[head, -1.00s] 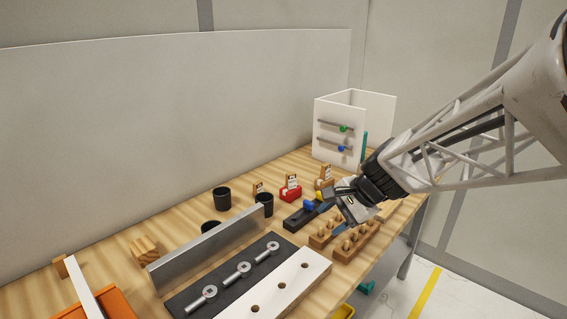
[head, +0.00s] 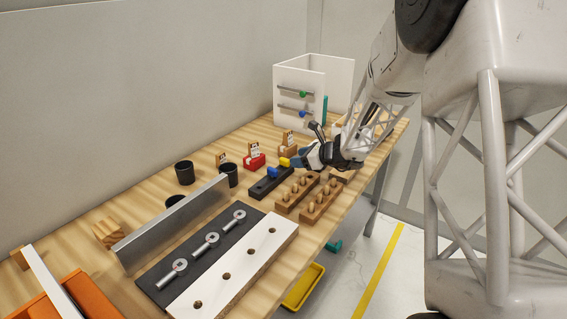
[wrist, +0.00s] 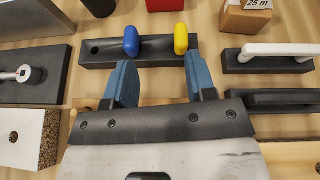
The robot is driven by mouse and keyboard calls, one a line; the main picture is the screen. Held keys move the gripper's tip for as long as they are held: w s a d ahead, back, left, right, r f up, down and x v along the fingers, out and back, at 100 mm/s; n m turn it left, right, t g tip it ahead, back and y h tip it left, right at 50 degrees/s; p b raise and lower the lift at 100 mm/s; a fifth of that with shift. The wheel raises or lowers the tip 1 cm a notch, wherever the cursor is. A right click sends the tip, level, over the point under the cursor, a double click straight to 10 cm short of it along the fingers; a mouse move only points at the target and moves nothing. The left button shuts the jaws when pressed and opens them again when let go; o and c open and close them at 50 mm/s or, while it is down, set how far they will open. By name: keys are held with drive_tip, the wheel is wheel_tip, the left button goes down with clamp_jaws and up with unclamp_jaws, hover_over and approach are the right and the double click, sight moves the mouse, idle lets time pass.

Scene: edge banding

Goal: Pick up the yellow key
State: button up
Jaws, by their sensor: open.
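The yellow key (wrist: 181,39) stands in a black block (wrist: 95,52), near its right end in the wrist view. A blue key (wrist: 131,41) stands in the same block to its left. In the head view the yellow key (head: 285,162) is right beside my fingertips, with the blue key (head: 272,172) to its left. My gripper (wrist: 158,66) is open and empty, its two blue fingers apart. In the wrist view the right finger lies just below the yellow key and the left one below the blue key. I cannot tell whether a finger touches the yellow key.
Wooden peg blocks (head: 322,203) stand just in front of the black block. A red holder (head: 255,162) and a wooden card holder (head: 288,148) stand behind it. A black block with a white handle (wrist: 280,50) is to the right. A white panel box (head: 300,85) stands at the back.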

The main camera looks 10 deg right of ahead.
sight(286, 159)
drive_tip(key=shift+w+d+f+m+t, duration=0.2)
drive_tip(key=shift+w+d+f+m, duration=0.25)
drive_tip(key=shift+w, duration=0.1)
drive_tip(key=shift+w+d+f+m+t, duration=0.2)
drive_tip(key=shift+w+d+f+m, duration=0.15)
drive_tip(key=shift+w+f, duration=0.15)
drive_tip(key=shift+x, duration=1.3)
drive_tip(key=shift+w+a, duration=0.1)
drive_tip(key=shift+a, duration=0.05)
drive_tip(key=shift+x, duration=2.45)
clamp_jaws()
